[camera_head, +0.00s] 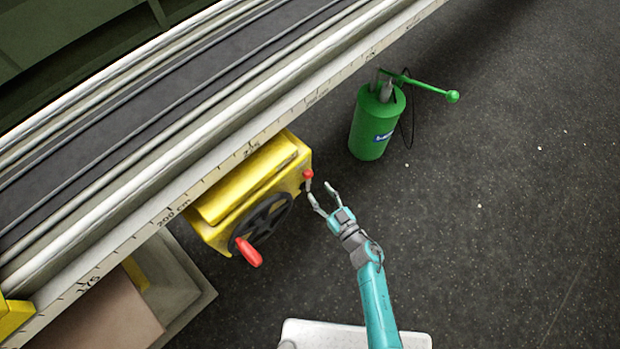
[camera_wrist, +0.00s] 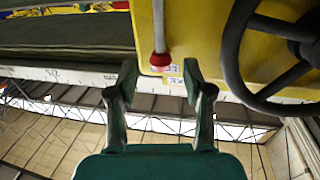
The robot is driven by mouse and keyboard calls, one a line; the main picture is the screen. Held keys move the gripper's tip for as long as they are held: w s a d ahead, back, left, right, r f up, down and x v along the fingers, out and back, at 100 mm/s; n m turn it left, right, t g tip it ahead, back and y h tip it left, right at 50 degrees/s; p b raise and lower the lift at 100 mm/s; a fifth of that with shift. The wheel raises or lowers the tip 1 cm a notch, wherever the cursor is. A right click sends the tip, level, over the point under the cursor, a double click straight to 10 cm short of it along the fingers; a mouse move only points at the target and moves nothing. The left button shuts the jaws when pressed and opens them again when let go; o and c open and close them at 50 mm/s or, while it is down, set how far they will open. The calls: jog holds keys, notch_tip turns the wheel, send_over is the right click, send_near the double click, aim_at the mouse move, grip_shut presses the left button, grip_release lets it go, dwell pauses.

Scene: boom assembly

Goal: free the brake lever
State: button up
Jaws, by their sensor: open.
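The brake lever is a short pale rod with a red knob (camera_head: 308,174) on the side of a yellow winch housing (camera_head: 250,182). In the wrist view the red knob (camera_wrist: 160,61) shows between and slightly beyond the fingertips. My gripper (camera_head: 320,191) is open and empty, its fingers spread just short of the lever. In the wrist view my gripper (camera_wrist: 160,70) has a finger on each side of the knob, and neither finger visibly touches it.
A black handwheel (camera_head: 262,221) with a red handle (camera_head: 248,251) is on the winch front, close to the lever. A green pump cylinder (camera_head: 372,125) with a lever arm stands behind. A long rail with scale marks (camera_head: 215,170) runs above the winch. Floor at right is clear.

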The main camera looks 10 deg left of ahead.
aim_at(308, 181)
jog(key=x, duration=0.6)
jog(key=shift+w+a, duration=0.1)
grip_shut()
